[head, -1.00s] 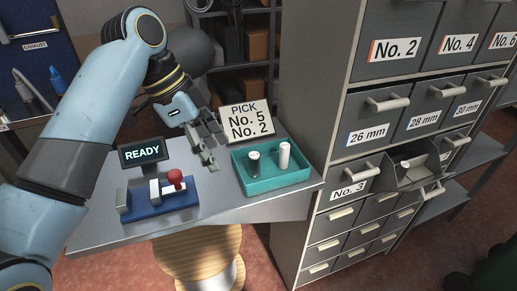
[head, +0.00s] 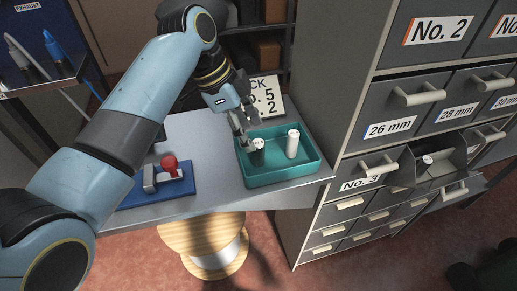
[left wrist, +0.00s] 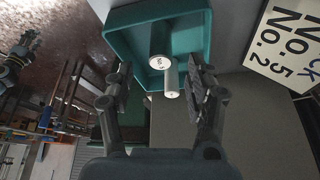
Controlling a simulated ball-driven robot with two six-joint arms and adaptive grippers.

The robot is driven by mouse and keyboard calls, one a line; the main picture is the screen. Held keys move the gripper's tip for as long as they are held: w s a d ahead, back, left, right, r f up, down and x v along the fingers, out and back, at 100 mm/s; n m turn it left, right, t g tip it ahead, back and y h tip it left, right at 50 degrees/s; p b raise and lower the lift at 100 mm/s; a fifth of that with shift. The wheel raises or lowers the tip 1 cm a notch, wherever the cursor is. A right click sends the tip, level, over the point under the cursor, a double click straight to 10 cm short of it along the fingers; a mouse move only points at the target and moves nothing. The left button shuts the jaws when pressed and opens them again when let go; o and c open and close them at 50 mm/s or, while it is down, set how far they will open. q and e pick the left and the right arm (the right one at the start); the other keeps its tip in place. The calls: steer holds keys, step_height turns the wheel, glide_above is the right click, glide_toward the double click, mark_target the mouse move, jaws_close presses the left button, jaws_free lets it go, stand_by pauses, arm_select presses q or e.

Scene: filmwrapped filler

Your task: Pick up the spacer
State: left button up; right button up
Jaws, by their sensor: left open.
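Two upright cylindrical spacers stand in a teal tray (head: 278,182) on the bench in the head view. The left one is a grey spacer (head: 258,155) with a pale top, and the right one is a white spacer (head: 292,144). My left gripper (head: 247,138) is open at the tray's left side, its fingers close beside the grey spacer. In the left wrist view, the open fingers (left wrist: 160,70) lie either side of two cylinders, one with a lettered end (left wrist: 158,62) and one with a plain pale end (left wrist: 172,94). Contact is not clear.
A sign (head: 268,97) reading No. 5 and No. 2 stands behind the tray, partly hidden. A blue base with a red knob (head: 170,162) sits left. A drawer cabinet (head: 350,120) rises right, with an open drawer (head: 425,172) holding a pale cylinder.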

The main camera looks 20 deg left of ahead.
mark_target(257, 143)
arm_select(q)
steer(key=x, duration=0.2)
steer(key=shift+w+d+f, duration=0.1)
steer(key=shift+d+f, duration=0.15)
steer(key=shift+w+d+f, duration=0.1)
steer(key=shift+d+f, duration=0.05)
steer(key=shift+f, duration=0.3)
steer(key=shift+c, duration=0.2)
steer(key=c, duration=0.4)
jaws_close()
arm_select(e)
steer(key=shift+w+r, duration=0.3)
steer(key=shift+w, duration=0.2)
